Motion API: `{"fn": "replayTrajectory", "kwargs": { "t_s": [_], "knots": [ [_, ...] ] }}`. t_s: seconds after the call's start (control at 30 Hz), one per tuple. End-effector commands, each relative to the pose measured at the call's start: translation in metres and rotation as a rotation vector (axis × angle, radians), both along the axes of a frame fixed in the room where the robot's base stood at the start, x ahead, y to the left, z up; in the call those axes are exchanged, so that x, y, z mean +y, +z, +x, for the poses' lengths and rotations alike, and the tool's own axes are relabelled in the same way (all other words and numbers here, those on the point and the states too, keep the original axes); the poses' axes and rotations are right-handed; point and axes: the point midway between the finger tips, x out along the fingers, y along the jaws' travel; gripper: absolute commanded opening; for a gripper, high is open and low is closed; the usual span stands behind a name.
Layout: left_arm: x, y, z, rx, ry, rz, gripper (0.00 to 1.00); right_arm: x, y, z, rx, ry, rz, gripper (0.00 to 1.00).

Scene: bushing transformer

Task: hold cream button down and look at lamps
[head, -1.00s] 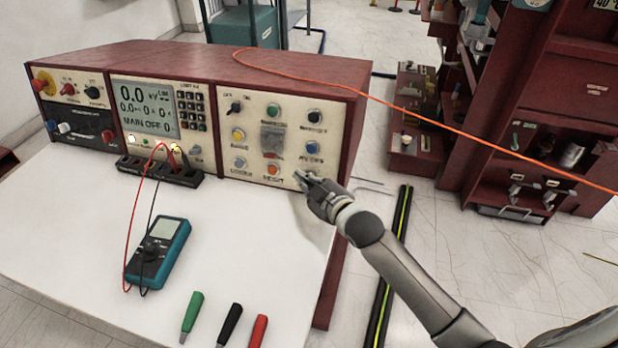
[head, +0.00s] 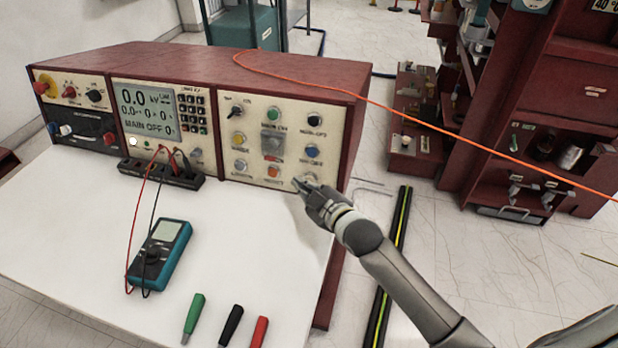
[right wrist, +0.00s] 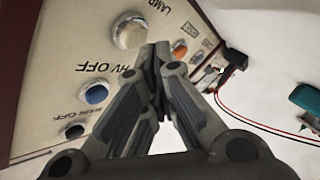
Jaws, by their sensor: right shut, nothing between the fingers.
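A small lamp (head: 132,141) under the display glows whitish. The display (head: 147,108) reads MAIN OFF. My left gripper is not in view.
A teal multimeter (head: 160,255) with red and black leads lies on the white table (head: 70,230). Green, black and red handles (head: 193,320) lie at the front. An orange cable (head: 430,125) crosses right of the console. The table below the panel is clear.

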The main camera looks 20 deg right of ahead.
Motion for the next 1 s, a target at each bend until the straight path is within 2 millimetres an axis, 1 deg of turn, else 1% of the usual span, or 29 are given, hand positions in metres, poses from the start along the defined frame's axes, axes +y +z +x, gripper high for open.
{"fn": "replayTrajectory", "kwargs": {
  "t_s": [0.03, 0.37, 0.8, 1.0],
  "knots": [
    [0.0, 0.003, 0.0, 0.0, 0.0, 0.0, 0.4, 0.001, 0.002, -0.002, 0.0, 0.0, 0.0, 0.0],
    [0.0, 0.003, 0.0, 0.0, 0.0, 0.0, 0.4, 0.002, 0.002, -0.003, -0.001, 0.001, 0.0, 0.0],
    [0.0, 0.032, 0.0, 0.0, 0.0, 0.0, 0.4, 0.024, 0.013, -0.036, 0.001, 0.0, 0.002, 0.0],
    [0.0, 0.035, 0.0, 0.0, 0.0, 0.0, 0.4, 0.029, 0.013, -0.042, -0.002, 0.0, 0.002, 0.0]
  ]
}}
